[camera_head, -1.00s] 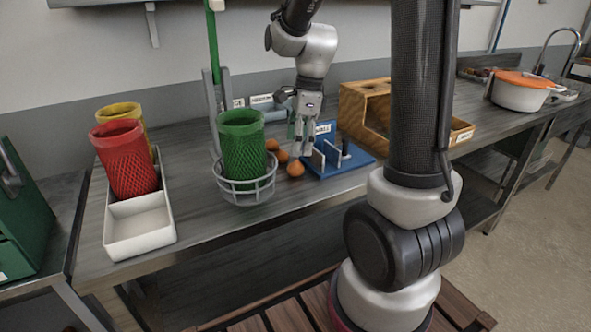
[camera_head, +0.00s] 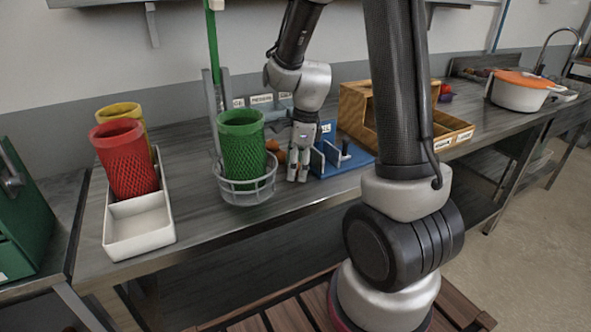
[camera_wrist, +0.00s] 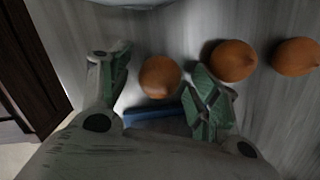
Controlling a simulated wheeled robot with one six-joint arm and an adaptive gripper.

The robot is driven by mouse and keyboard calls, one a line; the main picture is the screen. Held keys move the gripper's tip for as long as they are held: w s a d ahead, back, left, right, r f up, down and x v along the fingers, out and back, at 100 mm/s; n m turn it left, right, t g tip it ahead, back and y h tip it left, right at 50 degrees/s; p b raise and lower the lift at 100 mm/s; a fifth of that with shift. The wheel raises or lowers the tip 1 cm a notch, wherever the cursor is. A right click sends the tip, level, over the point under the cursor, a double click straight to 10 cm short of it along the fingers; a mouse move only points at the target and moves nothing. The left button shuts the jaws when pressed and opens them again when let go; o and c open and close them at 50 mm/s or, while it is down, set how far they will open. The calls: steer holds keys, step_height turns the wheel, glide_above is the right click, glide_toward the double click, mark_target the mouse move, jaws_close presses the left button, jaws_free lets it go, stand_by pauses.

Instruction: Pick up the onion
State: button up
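Several round orange-brown onions lie on the grey worktop. In the wrist view one onion (camera_wrist: 160,77) sits between the two green-padded fingers of my gripper (camera_wrist: 163,88), with gaps on both sides. A second onion (camera_wrist: 232,60) is just beyond the right finger, and a third onion (camera_wrist: 296,57) is farther right. In the head view my gripper (camera_head: 297,175) points down at the worktop, right of the green mesh basket. It hides the front onion there; the back onions (camera_head: 272,146) show partly beside it. My gripper is open.
A green mesh basket (camera_head: 243,150) stands in a wire ring (camera_head: 252,196) just left of my gripper. A blue holder (camera_head: 345,167) is close on the right, with a wooden box (camera_head: 358,105) behind. Red basket (camera_head: 125,165) and white tray (camera_head: 140,240) are far left.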

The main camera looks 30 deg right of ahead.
steer(key=c, duration=0.8)
step_height(320, 180, up, 10)
steer(key=shift+r, duration=0.1)
steer(key=shift+s, duration=0.1)
